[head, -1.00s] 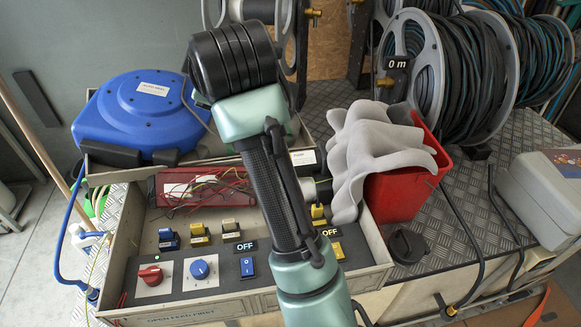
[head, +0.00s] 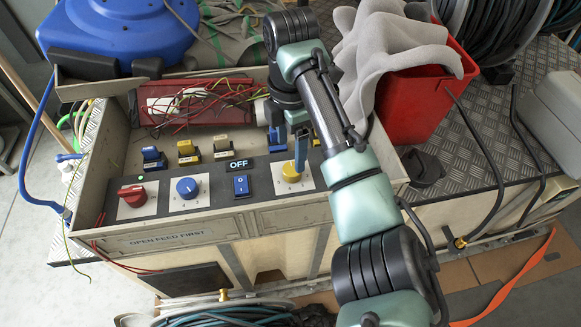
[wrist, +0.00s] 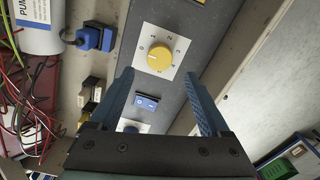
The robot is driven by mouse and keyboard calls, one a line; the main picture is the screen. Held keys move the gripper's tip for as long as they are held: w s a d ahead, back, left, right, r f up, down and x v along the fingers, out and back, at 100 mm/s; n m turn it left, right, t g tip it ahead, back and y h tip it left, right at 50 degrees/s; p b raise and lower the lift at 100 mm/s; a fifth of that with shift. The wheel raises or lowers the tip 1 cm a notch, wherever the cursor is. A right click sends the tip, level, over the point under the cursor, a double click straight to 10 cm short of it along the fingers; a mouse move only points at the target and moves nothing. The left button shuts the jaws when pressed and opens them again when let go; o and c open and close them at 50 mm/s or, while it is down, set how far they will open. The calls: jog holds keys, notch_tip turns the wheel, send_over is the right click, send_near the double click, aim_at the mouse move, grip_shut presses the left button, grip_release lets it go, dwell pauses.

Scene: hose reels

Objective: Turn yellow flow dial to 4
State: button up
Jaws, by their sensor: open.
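The yellow flow dial (head: 290,172) sits on a white square plate at the right end of the control panel. In the wrist view the yellow dial (wrist: 159,57) lies just beyond my fingertips, roughly between their lines, with small numbers around it. I cannot tell for certain which number its mark points to. My gripper (wrist: 157,78) is open and empty, its two blue fingers apart. In the head view my gripper (head: 297,150) is just above and behind the dial, and one finger overlaps the picture near it. Contact is not visible.
Left of the dial are a blue switch (head: 241,185) below an OFF sign, a blue dial (head: 187,188) and a red dial (head: 133,194). Small yellow and blue switches stand behind. A red bucket (head: 425,100) with grey cloth stands to the right.

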aim_at(290, 169)
notch_tip(290, 169, down, 7)
jog(key=shift+r+b, duration=0.2)
jog(key=shift+b, duration=0.2)
grip_shut()
